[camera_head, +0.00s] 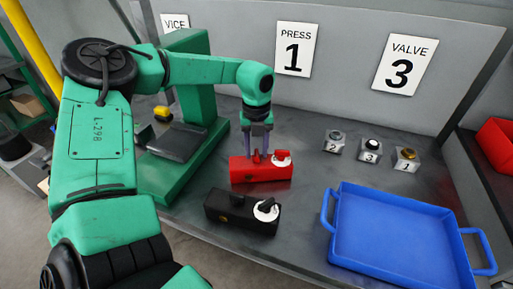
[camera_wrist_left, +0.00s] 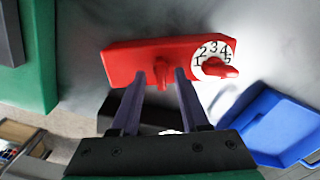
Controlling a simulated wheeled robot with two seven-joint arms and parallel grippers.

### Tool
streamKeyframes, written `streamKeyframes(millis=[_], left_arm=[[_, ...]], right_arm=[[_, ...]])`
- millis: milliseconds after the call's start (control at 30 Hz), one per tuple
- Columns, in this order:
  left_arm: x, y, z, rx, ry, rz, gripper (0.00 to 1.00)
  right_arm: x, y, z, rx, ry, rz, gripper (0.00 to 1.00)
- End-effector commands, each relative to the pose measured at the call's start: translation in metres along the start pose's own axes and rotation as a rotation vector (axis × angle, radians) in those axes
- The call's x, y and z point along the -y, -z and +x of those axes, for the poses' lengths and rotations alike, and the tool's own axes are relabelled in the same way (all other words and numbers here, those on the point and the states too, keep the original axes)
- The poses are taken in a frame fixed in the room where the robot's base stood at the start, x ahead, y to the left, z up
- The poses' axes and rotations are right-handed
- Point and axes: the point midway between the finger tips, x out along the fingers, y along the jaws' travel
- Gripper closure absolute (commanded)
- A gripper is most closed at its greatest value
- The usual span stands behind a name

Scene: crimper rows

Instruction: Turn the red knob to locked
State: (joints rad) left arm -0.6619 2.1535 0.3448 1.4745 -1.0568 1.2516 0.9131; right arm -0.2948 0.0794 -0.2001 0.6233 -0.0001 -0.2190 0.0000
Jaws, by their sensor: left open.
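My left gripper (camera_head: 257,153) points down over the box's left and middle part. In the wrist view the open fingers (camera_wrist_left: 160,74) stand on either side of the small knob, with gaps; I cannot tell how deep they reach. No "locked" mark is readable. My right gripper is not in view.
A black box (camera_head: 232,215) with a white dial stands just in front of the red one. A blue tray (camera_head: 330,226) fills the bench's front right. Several small numbered blocks (camera_head: 370,147) stand at the back right. The green vice (camera_head: 190,110) is close on the left.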

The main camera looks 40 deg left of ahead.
Motion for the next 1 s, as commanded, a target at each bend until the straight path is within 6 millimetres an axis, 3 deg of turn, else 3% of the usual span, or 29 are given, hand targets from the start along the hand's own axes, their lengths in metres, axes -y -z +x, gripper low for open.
streamKeyframes(millis=[67, 200, 567, 1000], left_arm=[[0.000, 0.000, 0.000, 0.000, 0.000, 0.000, 0.55], [0.000, 0.000, 0.000, 0.000, 0.000, 0.000, 1.00], [0.000, 0.000, 0.000, 0.001, 0.000, 0.019, 1.00], [0.000, -0.001, 0.004, 0.003, -0.001, 0.265, 1.00]], right_arm=[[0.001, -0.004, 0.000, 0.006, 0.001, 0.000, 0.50], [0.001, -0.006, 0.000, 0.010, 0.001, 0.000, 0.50], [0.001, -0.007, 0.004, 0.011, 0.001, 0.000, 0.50], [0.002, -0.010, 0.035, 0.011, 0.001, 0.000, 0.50]])
